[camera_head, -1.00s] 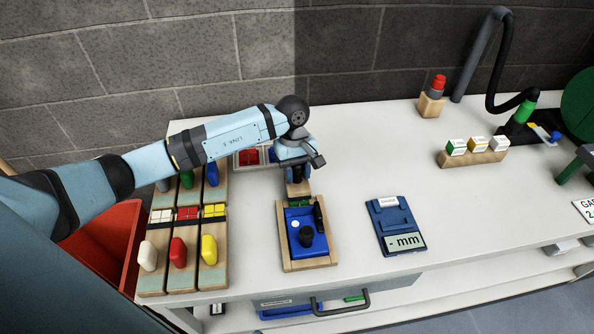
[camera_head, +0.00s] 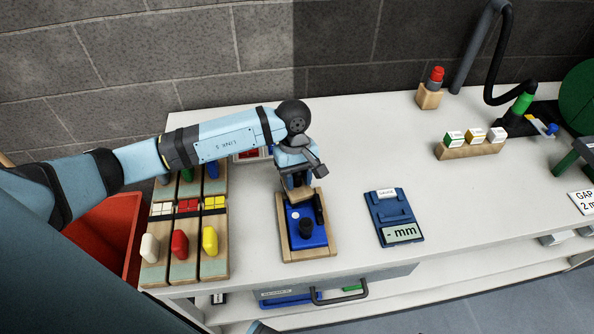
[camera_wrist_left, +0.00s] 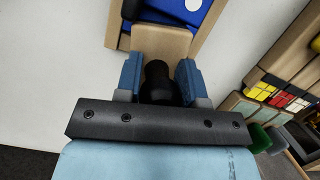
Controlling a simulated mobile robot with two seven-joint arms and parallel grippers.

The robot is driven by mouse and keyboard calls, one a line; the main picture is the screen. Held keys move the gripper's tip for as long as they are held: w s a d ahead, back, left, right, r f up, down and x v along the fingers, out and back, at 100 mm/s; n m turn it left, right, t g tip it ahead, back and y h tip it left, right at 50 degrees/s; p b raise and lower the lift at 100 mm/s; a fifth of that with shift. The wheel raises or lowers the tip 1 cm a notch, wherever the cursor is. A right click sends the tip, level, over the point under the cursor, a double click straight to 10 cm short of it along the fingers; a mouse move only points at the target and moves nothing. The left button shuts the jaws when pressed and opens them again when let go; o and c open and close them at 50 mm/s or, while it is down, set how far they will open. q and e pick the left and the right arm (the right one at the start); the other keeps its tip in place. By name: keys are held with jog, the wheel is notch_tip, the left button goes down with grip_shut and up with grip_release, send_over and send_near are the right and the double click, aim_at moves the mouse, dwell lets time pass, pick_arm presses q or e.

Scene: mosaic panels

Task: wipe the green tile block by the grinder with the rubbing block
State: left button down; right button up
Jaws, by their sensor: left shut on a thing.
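My left gripper (camera_head: 296,178) is shut on the black knob (camera_wrist_left: 158,80) of a tan wooden rubbing block (camera_head: 297,195), which also shows in the wrist view (camera_wrist_left: 160,42). The block is over the far end of a wood-framed fixture (camera_head: 330,235) with a blue plate (camera_head: 318,243) and a black knob. It covers the place where a green strip showed earlier; contact with it cannot be told. A green-and-white block (camera_head: 453,138) stands in a wooden holder at the right, near the hose.
Wooden racks (camera_head: 152,268) with white, red and yellow tiles and rounded pieces stand at the left, by a red bin (camera_head: 110,225). A blue gauge (camera_head: 395,215) lies right of the fixture. The white tabletop (camera_head: 360,150) is clear behind the gauge.

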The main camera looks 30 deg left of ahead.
pick_arm(q)
jog(key=shift+s+d+f, duration=0.1)
jog(key=shift+s+d, duration=0.2)
jog(key=shift+b, duration=0.45)
jog(key=shift+w+a+b, duration=0.35)
jog(key=shift+w+b, duration=0.2)
jog(key=shift+w, duration=0.1)
jog(key=shift+w+a, duration=0.2)
jog(key=shift+w, duration=0.15)
jog(key=shift+w+a+b, duration=0.3)
jog(key=shift+w+a+f+b, duration=0.2)
jog(key=shift+w+a+b, duration=0.2)
jog(key=shift+w+b, duration=0.15)
jog(key=shift+w+a+f+b, duration=0.15)
jog(key=shift+w+a+b, duration=0.25)
jog(key=shift+w+b, duration=0.15)
